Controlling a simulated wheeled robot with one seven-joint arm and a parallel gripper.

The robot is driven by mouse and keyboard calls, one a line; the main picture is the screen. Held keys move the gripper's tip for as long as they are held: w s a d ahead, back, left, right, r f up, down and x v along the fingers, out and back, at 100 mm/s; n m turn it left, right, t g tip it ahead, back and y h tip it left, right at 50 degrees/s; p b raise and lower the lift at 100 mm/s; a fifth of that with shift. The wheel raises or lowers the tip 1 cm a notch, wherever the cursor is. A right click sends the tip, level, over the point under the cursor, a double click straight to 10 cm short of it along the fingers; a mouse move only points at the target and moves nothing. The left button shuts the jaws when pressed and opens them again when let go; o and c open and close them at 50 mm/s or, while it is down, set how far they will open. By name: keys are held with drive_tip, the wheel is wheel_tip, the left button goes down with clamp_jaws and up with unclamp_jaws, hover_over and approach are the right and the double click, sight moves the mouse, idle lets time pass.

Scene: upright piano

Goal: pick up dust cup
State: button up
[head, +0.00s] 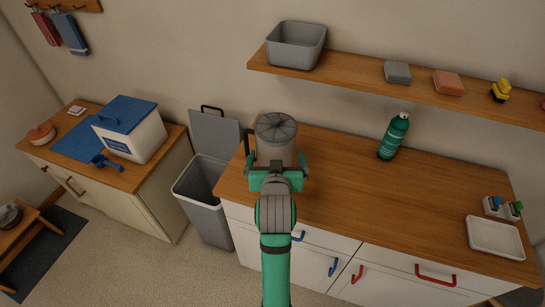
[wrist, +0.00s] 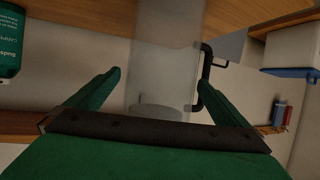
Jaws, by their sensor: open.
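The dust cup (head: 275,140) is a translucent grey cylinder with a dark ribbed lid. It stands upright on the left part of the wooden counter. My gripper (head: 275,163) is at the cup's near side, open, with a green finger at each side of it. In the wrist view the clear cup wall (wrist: 165,60) fills the gap between the open fingers of my gripper (wrist: 156,76). I cannot tell whether either finger touches the cup. The cup's lower front is hidden behind my gripper in the head view.
A grey bin (head: 205,190) with a raised lid stands left of the counter (head: 350,190). A green bottle (head: 394,137) stands to the cup's right. A shelf (head: 350,78) with a grey tub (head: 296,45) hangs behind and above. A white tray (head: 495,237) lies far right. The counter's middle is clear.

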drive_tip(key=shift+x, duration=2.75)
drive_tip(key=shift+s+r, duration=0.1)
drive_tip(key=shift+r, duration=0.05)
drive_tip(key=shift+c, duration=0.6)
drive_tip(key=shift+a, duration=0.25)
drive_tip(key=c, duration=1)
drive_tip(key=shift+c, duration=0.3)
drive_tip(key=shift+d, duration=0.1)
